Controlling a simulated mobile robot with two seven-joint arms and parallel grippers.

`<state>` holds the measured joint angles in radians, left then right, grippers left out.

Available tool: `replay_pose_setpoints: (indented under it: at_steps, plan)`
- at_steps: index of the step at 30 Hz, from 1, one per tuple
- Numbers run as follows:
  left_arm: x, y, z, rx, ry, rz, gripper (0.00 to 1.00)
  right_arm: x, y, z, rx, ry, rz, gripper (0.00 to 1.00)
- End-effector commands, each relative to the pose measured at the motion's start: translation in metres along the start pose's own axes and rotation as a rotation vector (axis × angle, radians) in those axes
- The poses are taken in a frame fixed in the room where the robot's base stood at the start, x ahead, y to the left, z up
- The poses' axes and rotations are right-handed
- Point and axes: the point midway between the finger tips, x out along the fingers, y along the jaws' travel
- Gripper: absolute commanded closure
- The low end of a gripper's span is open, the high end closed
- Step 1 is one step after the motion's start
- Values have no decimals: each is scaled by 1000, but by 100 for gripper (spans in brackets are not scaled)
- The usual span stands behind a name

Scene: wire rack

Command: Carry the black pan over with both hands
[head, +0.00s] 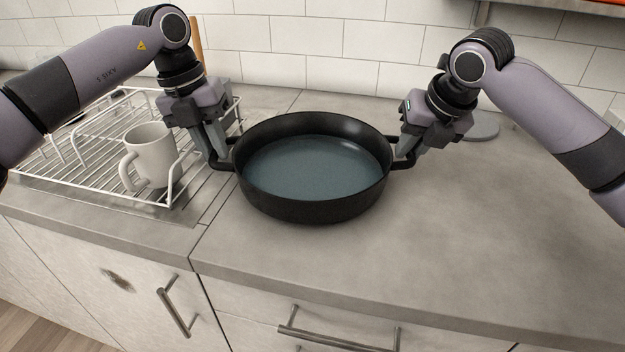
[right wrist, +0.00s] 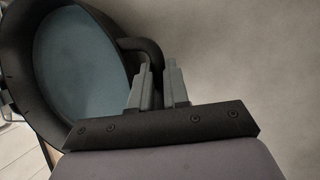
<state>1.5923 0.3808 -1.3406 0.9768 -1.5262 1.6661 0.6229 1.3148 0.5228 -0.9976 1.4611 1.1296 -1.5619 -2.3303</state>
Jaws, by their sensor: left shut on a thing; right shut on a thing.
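The black pan (head: 314,168) has a blue-grey inside and a loop handle on each side. In the head view it is level, at the middle of the grey counter; I cannot tell whether it touches the counter or hangs just above it. My left gripper (head: 222,160) is shut on the pan's left handle. My right gripper (head: 405,158) is shut on the pan's right handle. In the right wrist view the pan (right wrist: 85,65) shows at the left, with its handle running to the fingers of my right gripper (right wrist: 160,85). The pan is empty.
A white wire rack (head: 60,165) stands on the counter (head: 480,240) at the left, close to the pan, with a light mug (head: 152,155) in it. A grey round thing (head: 484,126) lies behind my right gripper. The counter is clear in front and to the right.

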Motion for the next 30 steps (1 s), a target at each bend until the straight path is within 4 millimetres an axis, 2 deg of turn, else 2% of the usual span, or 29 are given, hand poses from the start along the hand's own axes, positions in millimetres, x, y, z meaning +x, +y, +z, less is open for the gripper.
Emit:
replay_pose_setpoints:
  at_steps: [1,3,17,20,30]
  plan:
    - [2,2,0,-2,-1,2,81,2,-2,-1,2,0,-2,81]
    - [1,1,0,-2,0,2,59,1,-1,0,2,0,-2,59]
    - [-3,0,0,-1,-2,-1,59,0,2,0,-2,-1,4,59]
    - [-12,0,1,0,-4,-1,59,0,2,0,-2,-2,5,59]
    - [-63,-1,1,0,-2,0,59,0,1,0,-1,-2,3,59]
